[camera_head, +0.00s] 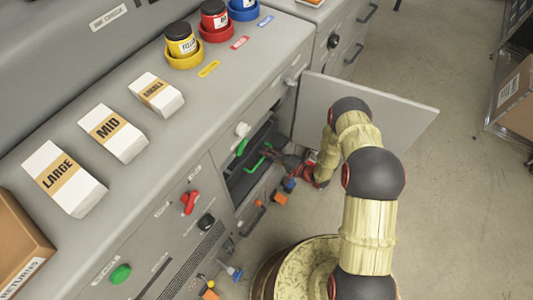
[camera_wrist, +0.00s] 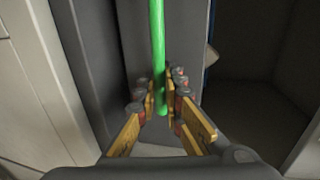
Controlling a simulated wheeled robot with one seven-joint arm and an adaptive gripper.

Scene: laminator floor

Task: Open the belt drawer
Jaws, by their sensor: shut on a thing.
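A dark drawer front (camera_head: 240,184) sits inside an open bay in the grey machine, in the head view. It bears a green bar handle (camera_head: 257,158). My gripper (camera_head: 270,156) reaches in from the right and is at this handle. In the wrist view, the green handle (camera_wrist: 157,45) runs between the fingers of my gripper (camera_wrist: 158,92), which is shut on it. How far the drawer stands out is hard to tell. The lettering on the drawer, if any, cannot be read.
A grey door (camera_head: 405,112) stands swung open behind my arm. The counter holds LARGE (camera_head: 62,180), MID (camera_head: 113,132) and small boxes, and colored jars. Clear floor (camera_head: 440,220) lies to the right.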

